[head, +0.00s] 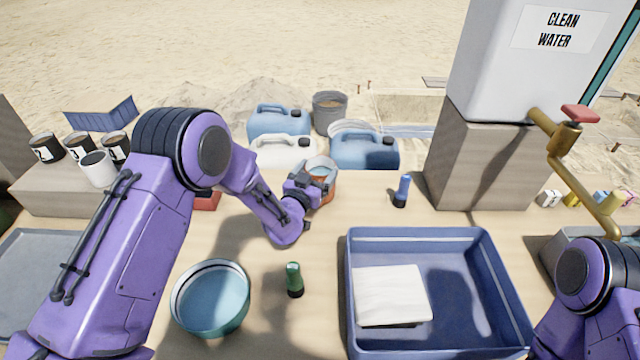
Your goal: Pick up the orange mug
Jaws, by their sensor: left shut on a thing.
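The orange mug (328,188) is at the back of the table, near the middle of the head view. It has a pale inside and its left side is partly hidden by my gripper. My left gripper (308,190) reaches it from the left and is shut on it. I cannot tell whether the mug touches the table. My right arm shows at the lower right, but its gripper is out of the picture.
A teal bowl (211,298), a green flashlight (293,280) and a blue flashlight (402,190) stand on the table. A blue tray (470,290) holds a folded white cloth (393,295). Jerrycans (365,150) stand behind the table. A brass tap (560,140) juts out at right.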

